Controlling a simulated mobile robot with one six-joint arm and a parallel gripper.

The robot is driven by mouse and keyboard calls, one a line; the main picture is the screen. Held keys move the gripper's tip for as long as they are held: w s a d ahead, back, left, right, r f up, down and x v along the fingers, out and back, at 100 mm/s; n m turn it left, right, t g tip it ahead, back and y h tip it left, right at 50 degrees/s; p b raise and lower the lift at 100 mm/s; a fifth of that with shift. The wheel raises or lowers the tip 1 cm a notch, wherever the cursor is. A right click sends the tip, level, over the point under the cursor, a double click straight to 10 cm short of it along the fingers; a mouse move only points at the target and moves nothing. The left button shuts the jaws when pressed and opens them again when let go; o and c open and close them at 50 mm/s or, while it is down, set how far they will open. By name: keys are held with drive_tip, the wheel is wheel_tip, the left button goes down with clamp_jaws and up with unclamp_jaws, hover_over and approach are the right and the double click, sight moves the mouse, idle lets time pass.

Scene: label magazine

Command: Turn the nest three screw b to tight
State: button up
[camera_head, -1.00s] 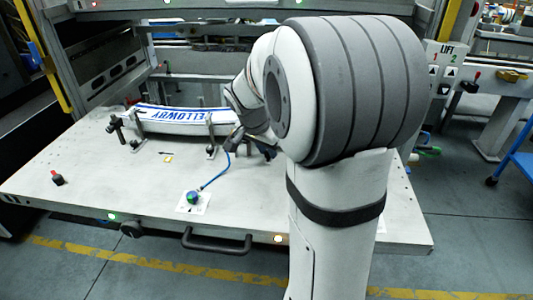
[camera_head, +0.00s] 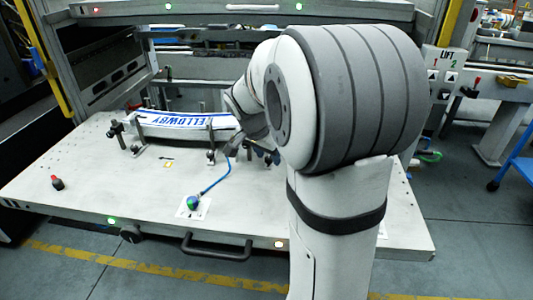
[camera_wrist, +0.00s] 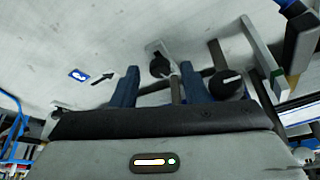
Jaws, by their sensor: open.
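The nest carries a long white panel with blue lettering (camera_head: 180,122) at the back of the bench. Black clamp knobs stand along its front, one at its left end (camera_head: 117,128) and one near its right end (camera_head: 211,156). My gripper (camera_wrist: 158,72) has blue fingers and shows low in the wrist view. Its fingers are apart. One round black knob (camera_wrist: 160,66) lies between or just beyond the fingertips; contact cannot be told. A second black knob with a white line (camera_wrist: 228,83) sits to the right. Which knob is screw b cannot be read. My arm hides the nest's right end in the head view.
A blue-green ball-ended cable (camera_head: 194,202) lies on the bench in front of my gripper. A small blue tag and black arrow (camera_wrist: 103,78) mark the bench. The front middle bench is mostly clear.

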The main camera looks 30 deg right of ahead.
drive_tip(key=shift+r+p, duration=0.1)
drive_tip(key=shift+p, duration=0.2)
drive_tip(key=shift+r+n+t+p, duration=0.2)
drive_tip(key=shift+n+t+p, duration=0.1)
drive_tip(key=shift+n+p, duration=0.65)
drive_tip(key=n+y+p, duration=0.1)
drive_tip(key=n+p, duration=0.1)
drive_tip(key=p, duration=0.1)
drive_tip(key=shift+s+d+t+p, duration=0.1)
drive_tip(key=shift+s+t+p, duration=0.05)
drive_tip(key=shift+t+p, duration=0.2)
drive_tip(key=n+y+p, duration=0.1)
drive_tip(key=n+p, duration=0.2)
drive_tip(key=p, duration=0.3)
drive_tip(key=shift+d+t, duration=0.1)
drive_tip(key=shift+t, duration=0.25)
drive_tip(key=shift+d+f+n+y+p, duration=0.1)
drive_tip(key=shift+f+n+y+p, duration=0.1)
drive_tip(key=shift+n+p, duration=0.35)
drive_tip(key=shift+f+n+y+p, duration=0.1)
drive_tip(key=shift+n+y+p, duration=0.15)
drive_tip(key=shift+n, duration=0.35)
